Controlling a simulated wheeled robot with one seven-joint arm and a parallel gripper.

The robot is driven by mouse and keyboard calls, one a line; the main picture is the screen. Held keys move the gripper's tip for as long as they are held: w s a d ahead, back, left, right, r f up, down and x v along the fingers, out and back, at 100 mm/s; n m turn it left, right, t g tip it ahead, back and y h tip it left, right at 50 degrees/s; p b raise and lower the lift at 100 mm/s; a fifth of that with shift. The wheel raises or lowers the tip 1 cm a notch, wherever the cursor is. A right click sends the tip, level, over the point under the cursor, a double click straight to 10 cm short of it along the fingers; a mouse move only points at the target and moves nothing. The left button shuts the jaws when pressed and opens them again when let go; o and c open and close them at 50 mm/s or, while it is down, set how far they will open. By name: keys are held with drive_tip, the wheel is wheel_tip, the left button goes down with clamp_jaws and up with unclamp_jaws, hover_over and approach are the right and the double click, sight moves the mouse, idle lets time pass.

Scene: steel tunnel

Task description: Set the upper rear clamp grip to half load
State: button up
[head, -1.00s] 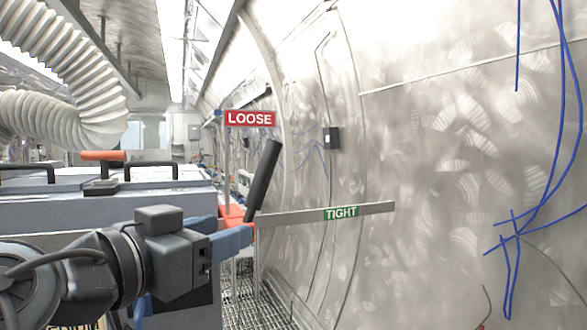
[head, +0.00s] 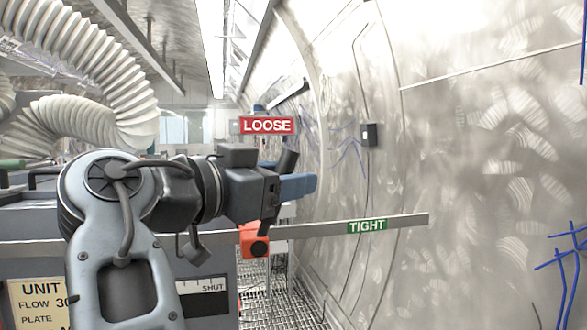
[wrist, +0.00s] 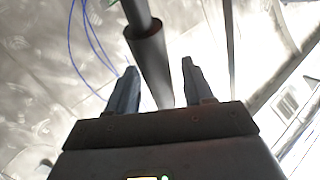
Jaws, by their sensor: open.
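The clamp has an orange-red hub (head: 255,240) and a black lever (head: 289,160). The lever's upper end shows above my gripper (head: 300,186), which hides its middle in the head view. A red LOOSE sign (head: 267,125) is above and a green TIGHT sign (head: 367,226) is on a grey bar to the lower right. In the wrist view the black lever (wrist: 150,52) runs between the two spread fingers of my gripper (wrist: 159,70). The gripper is open, and I cannot tell whether a finger touches the lever.
A curved steel wall (head: 480,140) fills the right side. The grey bar (head: 315,230) sticks out toward it. A ribbed white hose (head: 95,75) hangs at upper left. A grey cabinet with a UNIT plate (head: 38,302) stands at lower left. The floor is metal grating (head: 275,300).

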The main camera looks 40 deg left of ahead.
drive_tip(key=shift+w+d, duration=0.1)
drive_tip(key=shift+w, duration=0.75)
drive_tip(key=shift+c, duration=0.3)
clamp_jaws()
